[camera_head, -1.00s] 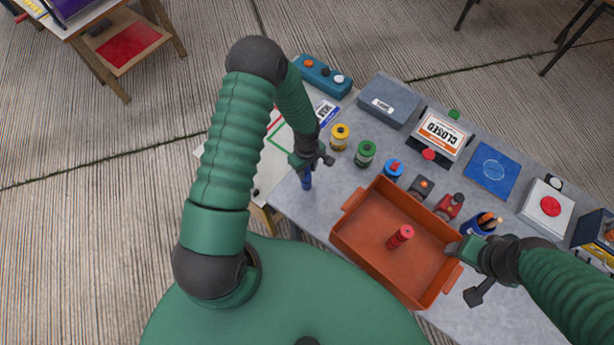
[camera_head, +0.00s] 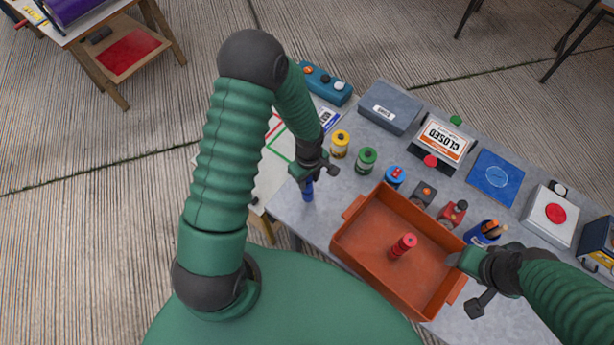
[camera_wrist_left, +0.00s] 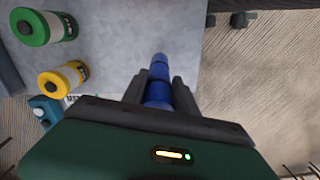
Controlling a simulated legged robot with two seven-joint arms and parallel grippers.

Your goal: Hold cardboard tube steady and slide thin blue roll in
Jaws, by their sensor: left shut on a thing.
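My left gripper (camera_head: 308,178) is shut on a thin blue roll (camera_head: 308,191), which points down beside the near left edge of the grey table. In the left wrist view the blue roll (camera_wrist_left: 159,80) sits between the two fingers and sticks out past their tips. No cardboard tube can be made out in either view. My right gripper (camera_head: 466,277) is at the right end of the orange tray (camera_head: 372,215), by its wall and handle. I cannot tell whether its fingers are open or closed there.
A red ribbed roll (camera_head: 403,246) stands in the tray. A closed sign (camera_head: 443,138) and a blue mat (camera_head: 496,176) lie farther right.

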